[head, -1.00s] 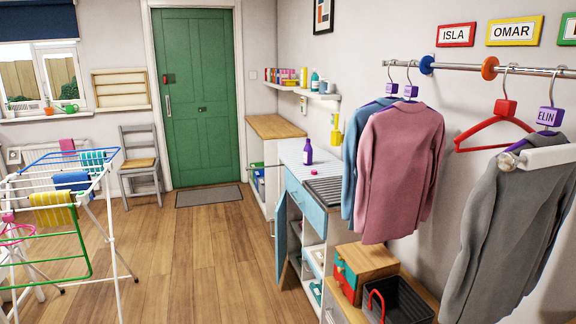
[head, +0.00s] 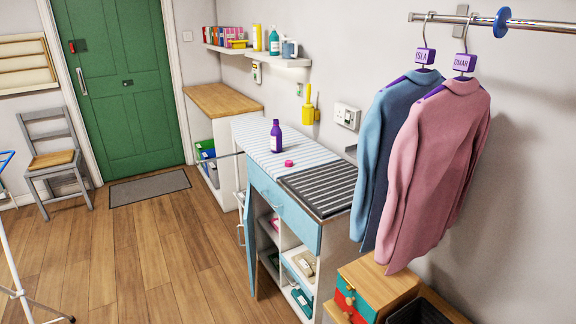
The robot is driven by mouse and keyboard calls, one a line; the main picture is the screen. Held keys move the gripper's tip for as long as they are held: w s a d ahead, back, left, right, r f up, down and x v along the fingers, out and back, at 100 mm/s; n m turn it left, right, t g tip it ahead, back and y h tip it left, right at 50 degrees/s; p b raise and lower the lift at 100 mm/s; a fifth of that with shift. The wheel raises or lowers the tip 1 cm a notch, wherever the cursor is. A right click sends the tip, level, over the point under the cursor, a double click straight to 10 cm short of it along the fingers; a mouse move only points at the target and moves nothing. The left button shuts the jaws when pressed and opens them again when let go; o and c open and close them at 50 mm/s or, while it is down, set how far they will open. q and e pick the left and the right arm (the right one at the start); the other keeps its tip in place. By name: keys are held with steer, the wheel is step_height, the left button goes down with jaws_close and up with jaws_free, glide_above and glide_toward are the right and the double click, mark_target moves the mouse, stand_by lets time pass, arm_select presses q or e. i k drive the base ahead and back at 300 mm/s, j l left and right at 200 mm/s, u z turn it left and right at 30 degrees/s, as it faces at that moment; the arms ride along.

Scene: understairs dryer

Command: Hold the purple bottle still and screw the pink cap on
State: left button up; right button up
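The purple bottle (head: 276,137) stands upright on the striped top (head: 255,133) of the blue and white cabinet, with a pale label on its side. The pink cap (head: 289,163) lies on the same top, just in front of the bottle and to its right, apart from it. The bottle's neck looks narrow and uncapped, though it is small in view. Neither of my grippers shows in the head view.
A dark ribbed mat (head: 318,187) lies right of the cap. The cabinet's blue door (head: 246,232) hangs open on the left. A small drawer box (head: 372,285) stands in front.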

mark_target(276, 134)
steer(key=i+j+z, duration=0.15)
steer(key=z, duration=0.55)
steer(key=i+j+z, duration=0.25)
steer(key=j, duration=0.4)
steer(key=i+j+z, duration=0.1)
steer(key=i+j, duration=0.15)
steer(key=i+j+z, duration=0.15)
steer(key=j, duration=0.35)
steer(key=i+j+z, duration=0.1)
steer(key=j, duration=0.25)
steer(key=i+j, duration=0.1)
steer(key=j, duration=0.2)
steer(key=i+j, duration=0.15)
steer(key=j, duration=0.15)
steer(key=i+j, duration=0.1)
steer(key=j, duration=0.25)
steer(key=i+j, duration=0.1)
steer(key=j, duration=0.2)
